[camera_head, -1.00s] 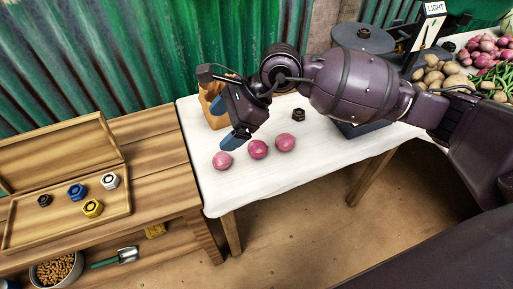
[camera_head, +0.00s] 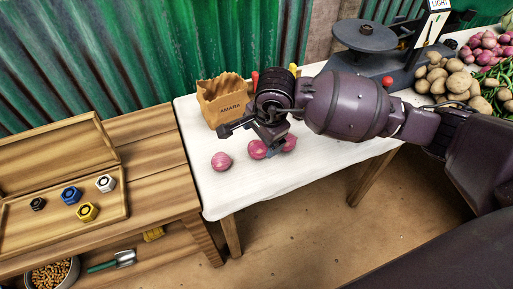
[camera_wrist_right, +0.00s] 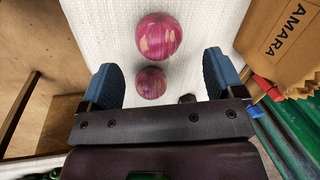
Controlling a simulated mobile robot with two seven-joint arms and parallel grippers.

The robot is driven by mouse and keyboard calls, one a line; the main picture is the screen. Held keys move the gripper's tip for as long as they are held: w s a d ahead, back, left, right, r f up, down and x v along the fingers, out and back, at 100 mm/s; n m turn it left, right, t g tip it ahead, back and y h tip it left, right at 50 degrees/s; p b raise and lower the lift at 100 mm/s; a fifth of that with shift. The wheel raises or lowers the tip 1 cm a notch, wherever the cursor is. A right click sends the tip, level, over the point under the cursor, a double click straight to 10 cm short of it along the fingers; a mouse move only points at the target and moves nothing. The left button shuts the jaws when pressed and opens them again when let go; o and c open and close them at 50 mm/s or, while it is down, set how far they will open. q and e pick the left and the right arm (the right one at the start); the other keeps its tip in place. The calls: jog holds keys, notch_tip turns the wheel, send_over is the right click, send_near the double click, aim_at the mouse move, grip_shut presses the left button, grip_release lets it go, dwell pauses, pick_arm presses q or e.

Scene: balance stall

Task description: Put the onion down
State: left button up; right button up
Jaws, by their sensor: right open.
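Three pink-red onions sit in a row on the white-covered table (camera_head: 300,172) in the head view: a left onion (camera_head: 221,161), a middle onion (camera_head: 257,150) and a right onion (camera_head: 290,142). My right gripper (camera_head: 266,146) points down at the middle and right onions and partly hides them. In the right wrist view the gripper (camera_wrist_right: 163,80) is open, its blue fingers wide apart. One onion (camera_wrist_right: 151,82) shows between the fingers, apart from both, and another onion (camera_wrist_right: 158,37) lies beyond it. The height of the fingertips is unclear. My left gripper is out of view.
A brown paper bag (camera_head: 224,100) stands just behind the gripper. A scale (camera_head: 365,62) stands at the back right, beside potatoes (camera_head: 447,80) and more onions (camera_head: 484,48). A wooden tray with several coloured nuts (camera_head: 87,212) is on the left bench. The cloth's front is clear.

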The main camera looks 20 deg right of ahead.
aim_at(259, 145)
jog(key=shift+f, duration=0.5)
jog(key=b+x, duration=0.1)
jog(key=x, duration=0.2)
jog(key=shift+a+f, duration=0.1)
jog(key=shift+f, duration=0.25)
jog(key=shift+w+f+b, duration=0.15)
jog(key=shift+f+b, duration=0.15)
jog(key=shift+f, duration=0.05)
jog(key=shift+r, duration=0.15)
jog(key=c, duration=1.1)
